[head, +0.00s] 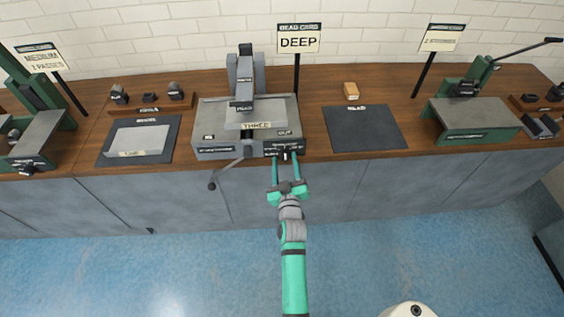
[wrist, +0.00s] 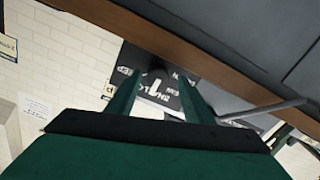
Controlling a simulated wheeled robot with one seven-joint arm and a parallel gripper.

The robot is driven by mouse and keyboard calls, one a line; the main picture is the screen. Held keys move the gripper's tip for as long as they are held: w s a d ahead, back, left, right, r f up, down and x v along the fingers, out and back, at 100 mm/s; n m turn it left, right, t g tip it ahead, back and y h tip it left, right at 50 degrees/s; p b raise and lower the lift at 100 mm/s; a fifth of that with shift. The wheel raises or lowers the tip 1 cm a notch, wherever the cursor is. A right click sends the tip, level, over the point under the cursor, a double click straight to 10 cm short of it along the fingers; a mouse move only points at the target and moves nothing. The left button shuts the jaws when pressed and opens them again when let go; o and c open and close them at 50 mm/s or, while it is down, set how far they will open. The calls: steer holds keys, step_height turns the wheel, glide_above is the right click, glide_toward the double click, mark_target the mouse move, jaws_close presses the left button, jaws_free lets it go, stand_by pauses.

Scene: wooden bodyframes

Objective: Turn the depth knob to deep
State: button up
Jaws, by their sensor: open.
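The depth knob (head: 286,155) is a small dark knob on a black labelled panel (head: 270,150) at the front right of the grey bead machine (head: 213,117). My gripper (head: 285,164) reaches up to this panel from the front. Its two green fingers are apart, one on each side of the knob. In the wrist view, my open fingers (wrist: 158,84) straddle the grey knob (wrist: 157,75), in front of the black panel (wrist: 125,70) with white lettering and a white mark. I cannot tell whether they touch it. A card reading DEEP (head: 299,40) stands behind the machine.
A lever with a dark ball (head: 212,186) hangs at the machine's front, left of my gripper. The bench's front edge runs just below.

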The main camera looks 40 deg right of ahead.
steer(key=shift+d, duration=0.45)
steer(key=shift+a, duration=0.1)
